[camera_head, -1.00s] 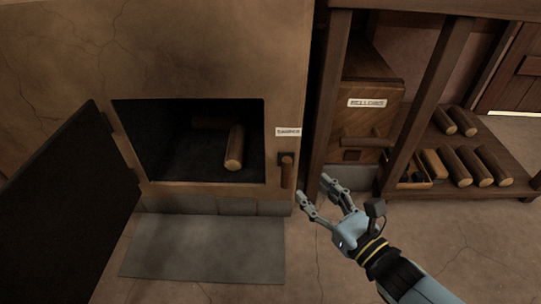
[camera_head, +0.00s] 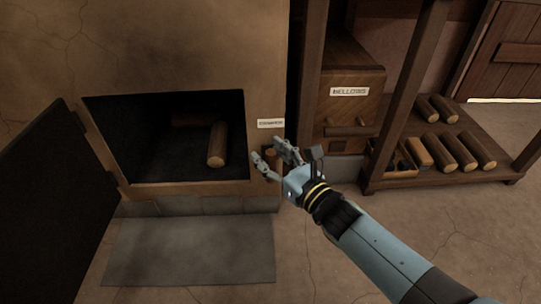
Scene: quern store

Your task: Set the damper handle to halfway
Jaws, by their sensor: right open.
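The damper handle (camera_head: 270,153) is a small brown lever on the front of the kiln-like stove, just right of its opening and below a white label (camera_head: 271,123). In the earlier view it hangs straight down; now my right gripper covers most of it, so its present angle is hard to tell. My right gripper (camera_head: 267,149) is open, with its fingertips at the handle. I cannot tell whether they touch it. My left gripper is not in view.
The stove opening (camera_head: 135,160) holds logs (camera_head: 217,146), and its dark door (camera_head: 50,200) stands open at left. A labelled bellows box (camera_head: 345,105) and a shelf with several logs (camera_head: 441,150) stand at right. A grey floor plate (camera_head: 190,250) lies in front.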

